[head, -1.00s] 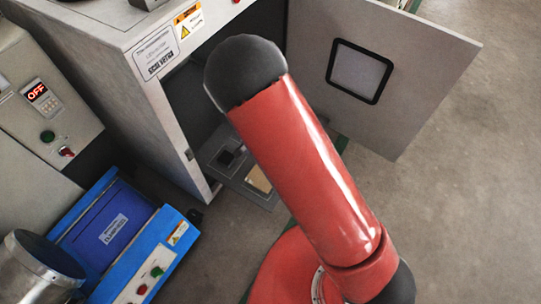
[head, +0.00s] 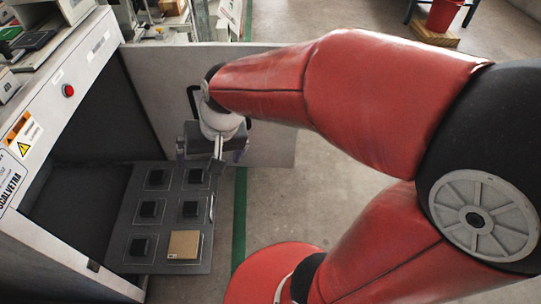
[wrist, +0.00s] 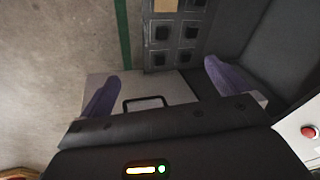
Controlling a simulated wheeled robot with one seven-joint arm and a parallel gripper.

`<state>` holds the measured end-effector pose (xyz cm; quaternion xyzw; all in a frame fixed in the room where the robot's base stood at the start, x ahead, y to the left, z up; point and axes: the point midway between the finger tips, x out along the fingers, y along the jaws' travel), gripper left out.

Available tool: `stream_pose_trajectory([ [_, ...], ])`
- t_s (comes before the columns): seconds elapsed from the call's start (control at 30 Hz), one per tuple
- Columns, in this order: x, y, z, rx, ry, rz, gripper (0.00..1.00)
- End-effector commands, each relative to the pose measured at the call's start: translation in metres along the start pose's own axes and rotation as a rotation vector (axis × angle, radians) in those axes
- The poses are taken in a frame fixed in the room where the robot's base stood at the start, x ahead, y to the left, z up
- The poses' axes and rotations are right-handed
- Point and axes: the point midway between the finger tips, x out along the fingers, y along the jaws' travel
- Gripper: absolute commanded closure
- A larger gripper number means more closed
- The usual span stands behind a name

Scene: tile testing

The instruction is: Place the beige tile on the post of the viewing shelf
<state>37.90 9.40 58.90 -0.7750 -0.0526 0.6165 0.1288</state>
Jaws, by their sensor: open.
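The beige tile (head: 184,244) lies flat at the near right corner of a dark shelf (head: 118,229) that sticks out of an open cabinet. It covers what is under it. Black square posts (head: 190,208) stand in the shelf's other marked places. My gripper (head: 212,152) is beyond the shelf's far end, in front of the open door, apart from the tile. In the wrist view my gripper (wrist: 162,86) shows two purple fingers spread wide with nothing between them. The tile's edge shows at the top of that view (wrist: 166,5). I cannot tell whether this shelf is the viewing shelf.
A red button (head: 68,90) is on the cabinet front. Open floor (head: 350,225) lies right of the shelf. A red bucket (head: 445,15) is far off.

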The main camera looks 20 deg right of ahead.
Motion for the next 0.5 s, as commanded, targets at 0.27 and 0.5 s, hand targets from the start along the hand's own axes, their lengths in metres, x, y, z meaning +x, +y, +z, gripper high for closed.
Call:
stream_pose_trajectory([
  [0.27,-0.086,0.061,0.051,-0.128,0.203,0.134,0.0],
  [0.5,-0.105,0.081,0.074,-0.167,0.261,0.223,0.0],
])
